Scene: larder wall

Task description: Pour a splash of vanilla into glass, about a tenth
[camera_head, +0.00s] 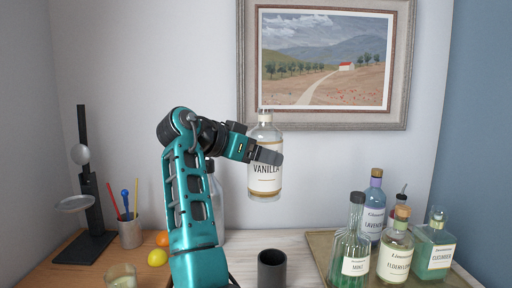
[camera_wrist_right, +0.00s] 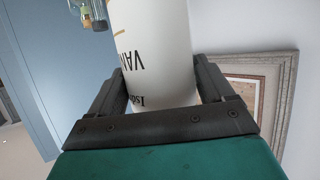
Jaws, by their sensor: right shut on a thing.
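The vanilla bottle (camera_head: 265,175) is clear with a white label reading VANILLA. It hangs upright, well above the table, in the head view. My right gripper (camera_head: 264,154) is shut around it from the left. In the right wrist view the bottle (camera_wrist_right: 158,60) sits between both fingers (camera_wrist_right: 160,90), its label upside down in that picture. A clear glass (camera_head: 121,276) stands at the lower left of the head view, partly cut off by the bottom edge. Its contents are hard to tell. My left gripper is not in view.
A dark cup (camera_head: 272,268) stands on the table below the bottle. A tray (camera_head: 318,242) at right holds several bottles. A holder with sticks (camera_head: 130,232), a black stand (camera_head: 88,200), a lemon (camera_head: 157,258) and an orange fruit (camera_head: 163,239) are at left. A framed picture (camera_head: 322,120) hangs behind.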

